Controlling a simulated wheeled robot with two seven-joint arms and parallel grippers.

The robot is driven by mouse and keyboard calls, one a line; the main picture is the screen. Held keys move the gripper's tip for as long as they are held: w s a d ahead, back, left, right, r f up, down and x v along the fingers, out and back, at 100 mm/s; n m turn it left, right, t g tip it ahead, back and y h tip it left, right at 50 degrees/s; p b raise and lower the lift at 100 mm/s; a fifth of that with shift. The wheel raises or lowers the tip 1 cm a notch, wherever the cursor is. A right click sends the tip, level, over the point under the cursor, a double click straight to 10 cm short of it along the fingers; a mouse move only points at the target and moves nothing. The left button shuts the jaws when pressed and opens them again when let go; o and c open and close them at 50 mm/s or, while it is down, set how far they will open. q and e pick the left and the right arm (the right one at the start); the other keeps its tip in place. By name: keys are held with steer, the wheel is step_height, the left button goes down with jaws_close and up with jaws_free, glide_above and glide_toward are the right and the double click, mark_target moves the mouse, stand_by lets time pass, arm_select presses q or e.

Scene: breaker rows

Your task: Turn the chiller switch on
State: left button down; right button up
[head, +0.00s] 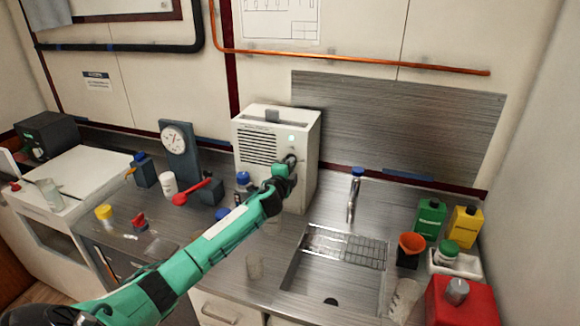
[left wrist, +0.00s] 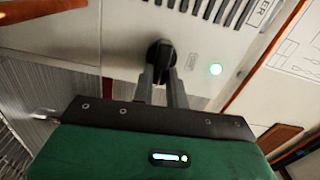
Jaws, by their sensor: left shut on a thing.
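The chiller (head: 304,140) is a white box with a vent grille, standing on the counter against the wall. Its dark rotary switch (head: 292,160) is on the front face at the lower right. My right gripper is not in view.
A steel sink (head: 335,275) with a tap (head: 353,195) lies right of the chiller. A dial gauge (head: 174,140) and red-handled valve (head: 192,192) stand to the left. Green (head: 430,218) and yellow (head: 465,228) bottles and a red can (head: 460,300) stand at the right.

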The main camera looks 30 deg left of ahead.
arm_select(q)
steer(key=shift+f+m, duration=0.15)
steer(key=shift+m, duration=0.45)
steer(key=c, duration=1.4)
jaws_free()
steer(key=b+v, duration=0.3)
steer(key=v, duration=1)
steer(key=shift+s+d, duration=0.2)
steer(key=shift+s, duration=0.15)
